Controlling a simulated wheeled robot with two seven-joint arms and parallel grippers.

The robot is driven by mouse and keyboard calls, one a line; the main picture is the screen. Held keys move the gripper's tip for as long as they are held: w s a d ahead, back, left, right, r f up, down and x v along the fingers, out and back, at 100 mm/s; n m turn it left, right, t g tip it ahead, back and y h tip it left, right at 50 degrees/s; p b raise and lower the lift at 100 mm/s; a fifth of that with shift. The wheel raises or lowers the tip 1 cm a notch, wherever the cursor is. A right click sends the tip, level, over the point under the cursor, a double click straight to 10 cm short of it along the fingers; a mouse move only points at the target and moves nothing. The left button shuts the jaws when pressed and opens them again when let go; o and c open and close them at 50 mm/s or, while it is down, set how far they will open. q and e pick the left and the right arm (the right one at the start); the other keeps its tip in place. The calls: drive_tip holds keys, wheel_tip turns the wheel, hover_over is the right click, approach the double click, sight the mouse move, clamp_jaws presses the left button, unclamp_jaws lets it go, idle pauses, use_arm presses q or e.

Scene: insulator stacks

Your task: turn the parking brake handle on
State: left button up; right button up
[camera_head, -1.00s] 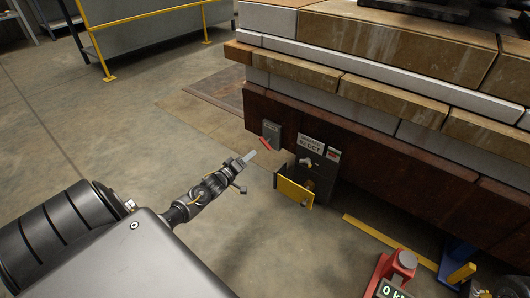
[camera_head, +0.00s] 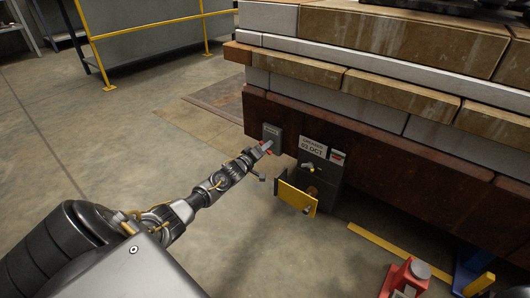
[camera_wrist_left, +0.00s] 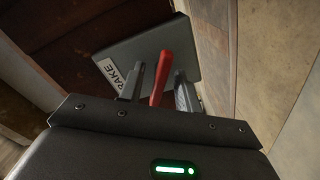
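The parking brake handle is a red lever on a small grey plate (camera_head: 272,133) fixed to the dark rusty side of the stacked structure. In the left wrist view the red handle (camera_wrist_left: 161,78) stands out from the plate, beside a white label (camera_wrist_left: 122,72) reading "BRAKE". My left gripper (camera_head: 264,147) is at the plate. In the left wrist view its two grey fingers (camera_wrist_left: 157,88) stand one on each side of the red handle, with a visible gap on the left; contact on the right is unclear. My right gripper is not in view.
To the right of the plate is a grey box (camera_head: 318,168) with a tag and an open yellow flap (camera_head: 297,198). A red stand (camera_head: 405,278) and a yellow floor strip (camera_head: 400,248) are further right. The floor on the left is clear.

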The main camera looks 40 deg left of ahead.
use_arm(q)
clamp_jaws()
drive_tip(key=shift+m, duration=0.3)
